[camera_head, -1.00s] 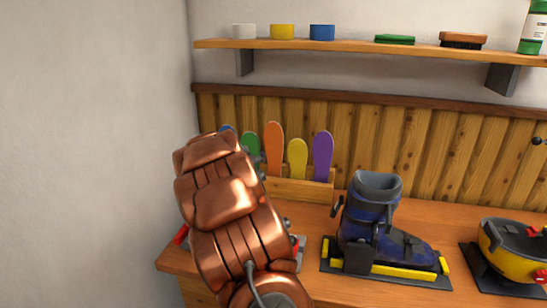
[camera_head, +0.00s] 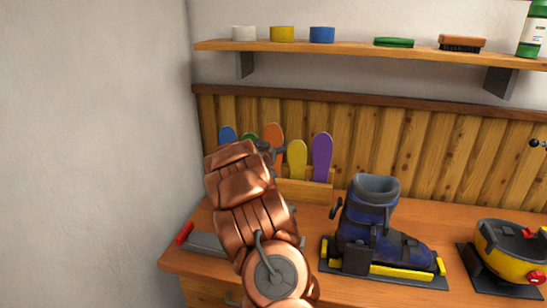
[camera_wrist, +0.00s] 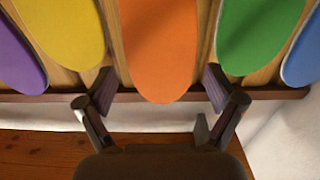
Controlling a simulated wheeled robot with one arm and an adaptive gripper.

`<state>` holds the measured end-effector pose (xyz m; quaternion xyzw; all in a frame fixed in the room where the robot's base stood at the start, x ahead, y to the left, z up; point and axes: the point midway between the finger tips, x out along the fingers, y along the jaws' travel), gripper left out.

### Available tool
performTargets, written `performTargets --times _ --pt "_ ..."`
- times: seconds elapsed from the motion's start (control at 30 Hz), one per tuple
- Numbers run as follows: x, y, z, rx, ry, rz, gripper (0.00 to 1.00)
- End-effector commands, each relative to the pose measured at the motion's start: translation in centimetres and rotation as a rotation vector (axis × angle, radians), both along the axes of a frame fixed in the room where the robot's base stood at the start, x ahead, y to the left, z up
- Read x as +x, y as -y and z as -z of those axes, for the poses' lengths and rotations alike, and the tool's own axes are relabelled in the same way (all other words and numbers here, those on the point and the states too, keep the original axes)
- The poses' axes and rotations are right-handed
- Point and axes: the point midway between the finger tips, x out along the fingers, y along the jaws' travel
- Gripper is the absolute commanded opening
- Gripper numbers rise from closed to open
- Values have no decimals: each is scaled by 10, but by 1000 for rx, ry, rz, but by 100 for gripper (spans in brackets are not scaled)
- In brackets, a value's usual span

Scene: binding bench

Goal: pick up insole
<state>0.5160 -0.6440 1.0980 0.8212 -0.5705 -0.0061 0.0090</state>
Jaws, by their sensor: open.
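Several colored insoles stand upright in a wooden rack (camera_head: 310,190) at the back of the bench: blue (camera_head: 228,136), green (camera_head: 248,136), orange (camera_head: 273,134), yellow (camera_head: 297,158) and purple (camera_head: 322,156). My arm hides the lower parts of the left ones. In the wrist view, my gripper (camera_wrist: 158,90) is open with one finger on each side of the orange insole (camera_wrist: 158,45). Yellow (camera_wrist: 68,28) and purple (camera_wrist: 15,55) are to its left there, green (camera_wrist: 255,35) and blue (camera_wrist: 303,55) to its right. Contact with the orange insole cannot be told.
A blue ski boot (camera_head: 378,225) stands on a black and yellow holder right of the rack. A yellow and black device (camera_head: 508,250) is farther right. A grey and red tool (camera_head: 200,240) lies at the bench's left end. A shelf (camera_head: 370,53) with small items hangs above.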

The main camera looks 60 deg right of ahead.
Motion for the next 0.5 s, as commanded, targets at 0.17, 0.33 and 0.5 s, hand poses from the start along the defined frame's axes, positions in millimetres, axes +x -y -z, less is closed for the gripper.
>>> performTargets --times 0.17,0.33,0.5 --pt "7 15 -1 3 -1 0 93" --pt "12 28 0 1 1 0 93" --pt "14 34 2 2 -2 0 93"
